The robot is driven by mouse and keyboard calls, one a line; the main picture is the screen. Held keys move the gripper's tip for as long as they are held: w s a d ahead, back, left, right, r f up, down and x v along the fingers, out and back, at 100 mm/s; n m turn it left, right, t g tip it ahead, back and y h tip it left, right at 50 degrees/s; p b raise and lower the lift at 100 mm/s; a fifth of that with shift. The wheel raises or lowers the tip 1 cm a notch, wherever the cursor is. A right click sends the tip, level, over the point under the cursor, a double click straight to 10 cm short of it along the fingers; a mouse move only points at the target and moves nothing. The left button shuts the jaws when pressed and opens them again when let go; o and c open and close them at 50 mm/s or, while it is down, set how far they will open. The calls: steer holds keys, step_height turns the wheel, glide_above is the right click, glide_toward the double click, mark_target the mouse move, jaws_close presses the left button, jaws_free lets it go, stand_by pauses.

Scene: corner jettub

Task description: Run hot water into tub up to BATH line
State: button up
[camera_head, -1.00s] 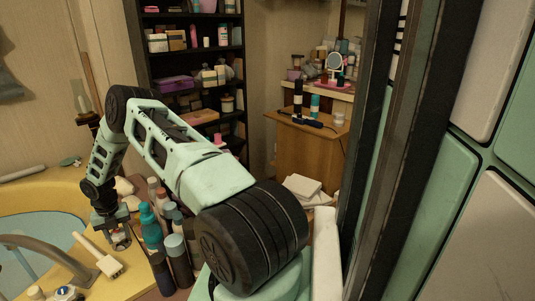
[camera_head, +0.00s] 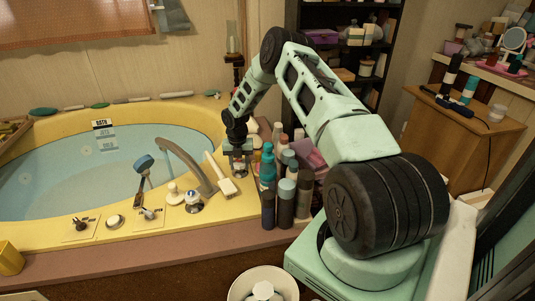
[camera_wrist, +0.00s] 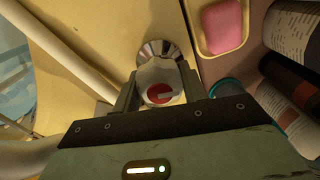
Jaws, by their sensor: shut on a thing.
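The yellow corner tub (camera_head: 205,110) holds pale blue water (camera_head: 60,165) in the head view. A marker strip (camera_head: 103,135) with BATH as its top label stands at the far wall; I cannot tell exactly where the water meets it. My gripper (camera_head: 238,168) is at the tub's right rim. In the wrist view its fingers (camera_wrist: 158,92) are shut on the hot tap knob (camera_wrist: 160,78), white with a red mark, above a chrome base. The curved grey spout (camera_head: 186,163) reaches over the tub; I cannot make out flowing water. A blue-marked tap (camera_head: 193,201) stands near the front rim.
Several bottles (camera_head: 286,200) crowd right of my gripper. A white-handled brush (camera_head: 222,178) lies between spout and gripper. A pink soap (camera_wrist: 224,27) sits in a dish close by. Other controls (camera_head: 150,214) line the front rim. A white bucket (camera_head: 263,284) stands in front.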

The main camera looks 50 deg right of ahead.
steer(key=m, duration=0.4)
steer(key=shift+m, duration=0.6)
steer(key=m, duration=0.3)
steer(key=shift+p, duration=0.3)
steer(key=shift+m, duration=1.1)
steer(key=m, duration=0.5)
steer(key=o, duration=1)
steer(key=shift+c, duration=0.2)
